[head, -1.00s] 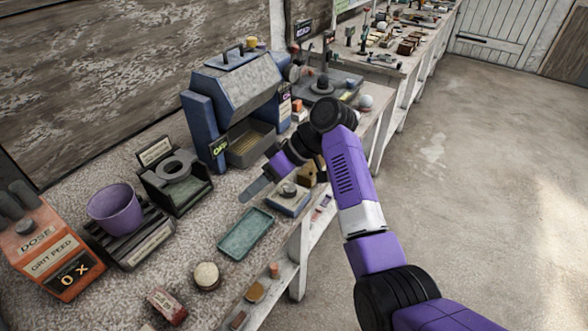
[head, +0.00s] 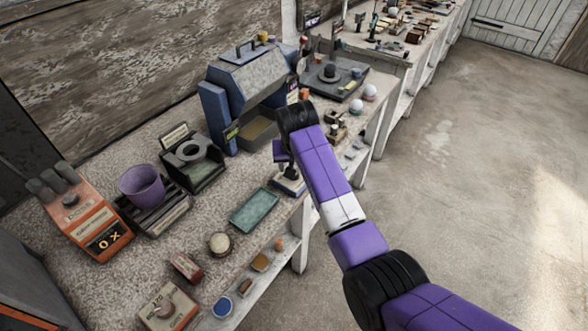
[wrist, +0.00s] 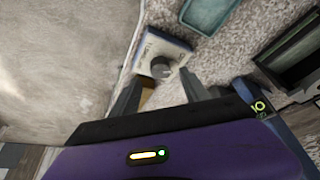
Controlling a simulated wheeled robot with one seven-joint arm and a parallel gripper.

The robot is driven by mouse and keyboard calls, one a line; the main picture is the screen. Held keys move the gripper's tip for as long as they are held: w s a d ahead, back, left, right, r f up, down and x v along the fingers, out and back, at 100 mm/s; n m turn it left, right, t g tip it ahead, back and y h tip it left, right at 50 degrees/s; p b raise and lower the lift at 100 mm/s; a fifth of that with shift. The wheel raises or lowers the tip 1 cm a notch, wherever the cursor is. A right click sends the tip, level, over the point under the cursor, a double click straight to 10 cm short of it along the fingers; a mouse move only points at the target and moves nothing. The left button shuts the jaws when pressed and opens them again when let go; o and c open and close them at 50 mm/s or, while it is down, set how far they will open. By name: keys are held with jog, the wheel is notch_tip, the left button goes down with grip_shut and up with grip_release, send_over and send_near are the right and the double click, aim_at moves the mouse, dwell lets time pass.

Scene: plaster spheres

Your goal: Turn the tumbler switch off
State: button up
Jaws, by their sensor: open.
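The likely tumbler switch is a small pale box with a blue edge and a round grey knob (wrist: 161,67). Its lettering is too blurred to read. It also shows in the head view as a small box (head: 288,184) at the bench's front edge. My gripper (wrist: 160,78) is open, pointing down at the box, with one finger on each side of the knob in the wrist view. I cannot tell whether the fingers touch it.
A blue machine (head: 240,85) stands behind the box with a small lit sign (head: 231,132). A green tray (head: 254,211) lies to the left. A purple cup (head: 142,186) and an orange dose box (head: 88,215) stand further left. Open floor lies right.

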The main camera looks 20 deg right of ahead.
jog(key=shift+x, duration=2.25)
jog(key=shift+c, duration=0.2)
grip_shut()
jog(key=shift+n+y+p, duration=0.3)
jog(key=shift+n, duration=0.4)
jog(key=shift+o, duration=0.2)
grip_release()
jog(key=shift+r, duration=0.1)
